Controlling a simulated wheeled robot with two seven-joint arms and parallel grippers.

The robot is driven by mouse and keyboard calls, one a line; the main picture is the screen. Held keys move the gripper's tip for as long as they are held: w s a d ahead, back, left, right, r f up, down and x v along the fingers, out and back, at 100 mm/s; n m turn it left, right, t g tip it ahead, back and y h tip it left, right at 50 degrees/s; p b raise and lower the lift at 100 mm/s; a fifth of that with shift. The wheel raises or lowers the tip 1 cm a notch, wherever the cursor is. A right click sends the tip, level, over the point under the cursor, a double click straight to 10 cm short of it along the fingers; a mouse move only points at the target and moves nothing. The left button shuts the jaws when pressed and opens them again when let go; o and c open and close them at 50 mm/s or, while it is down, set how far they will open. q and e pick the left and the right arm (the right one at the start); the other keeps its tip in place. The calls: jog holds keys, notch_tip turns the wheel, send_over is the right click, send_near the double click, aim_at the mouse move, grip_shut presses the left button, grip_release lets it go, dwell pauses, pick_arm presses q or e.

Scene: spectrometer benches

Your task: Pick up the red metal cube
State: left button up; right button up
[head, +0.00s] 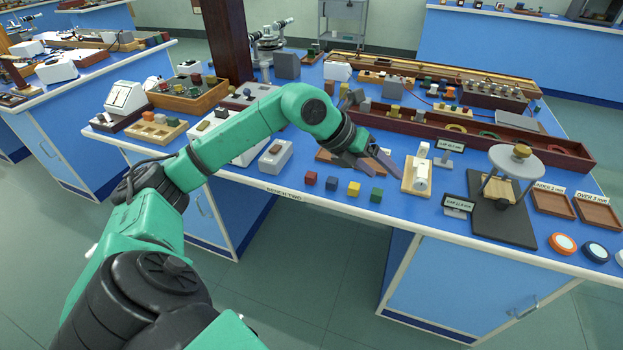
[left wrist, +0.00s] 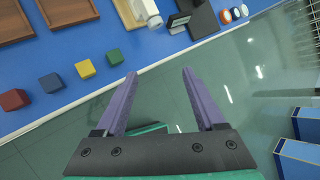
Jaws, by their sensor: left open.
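The red metal cube (head: 311,178) sits on the blue bench top near its front edge, leftmost in a row of small cubes. It also shows at the left edge of the left wrist view (left wrist: 14,99). My left gripper (head: 382,164) is above the bench, to the right of the red cube and beyond the cube row. Its two purple fingers (left wrist: 160,78) are apart with nothing between them. In the left wrist view the red cube lies well left of the fingers. My right gripper is not in view.
Blue (head: 332,184), yellow (head: 354,189) and green (head: 376,195) cubes stand right of the red one. A white device on a wooden base (head: 418,176) and a dark-based stand (head: 503,210) are to the right. A grey-white box (head: 275,158) stands left.

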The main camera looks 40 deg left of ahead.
aim_at(311, 175)
pick_arm(q)
jog(key=s+a+n+g+y, duration=0.3)
jog(key=a+y, duration=0.4)
jog(key=a, duration=1.1)
jog(key=shift+t, duration=0.3)
jog(key=x, duration=0.4)
jog(key=p+x, duration=0.1)
jog(key=x, duration=0.3)
jog(key=s+p+x, duration=0.1)
jog(key=x, duration=0.4)
jog(key=shift+f, duration=0.2)
jog(key=shift+w+f, duration=0.15)
jog(key=shift+f, duration=0.1)
jog(key=shift+r, duration=0.1)
grip_shut()
